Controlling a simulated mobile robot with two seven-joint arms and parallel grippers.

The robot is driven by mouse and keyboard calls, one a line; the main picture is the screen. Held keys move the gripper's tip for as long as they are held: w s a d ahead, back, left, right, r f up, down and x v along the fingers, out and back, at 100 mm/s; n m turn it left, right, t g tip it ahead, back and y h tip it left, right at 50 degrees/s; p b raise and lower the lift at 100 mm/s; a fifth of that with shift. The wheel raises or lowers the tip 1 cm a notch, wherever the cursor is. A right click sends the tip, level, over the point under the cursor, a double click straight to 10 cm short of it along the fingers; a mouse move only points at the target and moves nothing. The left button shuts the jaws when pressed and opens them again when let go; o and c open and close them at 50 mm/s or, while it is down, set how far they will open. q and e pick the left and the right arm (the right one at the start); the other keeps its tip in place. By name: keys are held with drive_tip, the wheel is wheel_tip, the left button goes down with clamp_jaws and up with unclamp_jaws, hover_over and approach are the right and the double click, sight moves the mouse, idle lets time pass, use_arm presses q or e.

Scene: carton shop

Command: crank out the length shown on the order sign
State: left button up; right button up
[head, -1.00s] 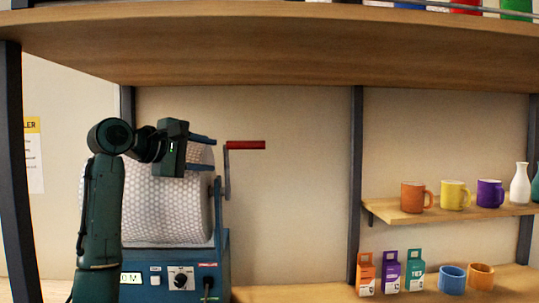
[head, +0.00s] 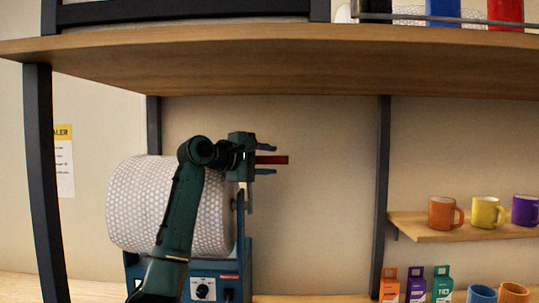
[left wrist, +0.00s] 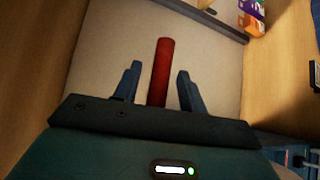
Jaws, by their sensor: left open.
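The crank's red handle (head: 272,160) sticks out to the right of the blue dispenser (head: 237,262), which carries a big roll of bubble wrap (head: 145,205). My left gripper (head: 272,159) is open, and its two fingers are above and below the handle in the head view. In the left wrist view the red handle (left wrist: 161,72) stands between the spread fingers (left wrist: 157,80), with a gap visible on both sides. My arm hides part of the dispenser, its display and most of the crank arm. No order sign can be read. My right gripper is not in view.
A wooden shelf board (head: 270,70) runs above the dispenser, with dark posts (head: 381,200) at its sides. Mugs (head: 443,213) stand on a small shelf at the right, and small cartons (head: 416,284) stand below. The wall behind the handle is clear.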

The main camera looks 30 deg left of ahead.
use_arm(q)
drive_tip(key=shift+w+d+f, duration=0.1)
drive_tip(key=shift+w, duration=0.4)
clamp_jaws()
idle(0.3)
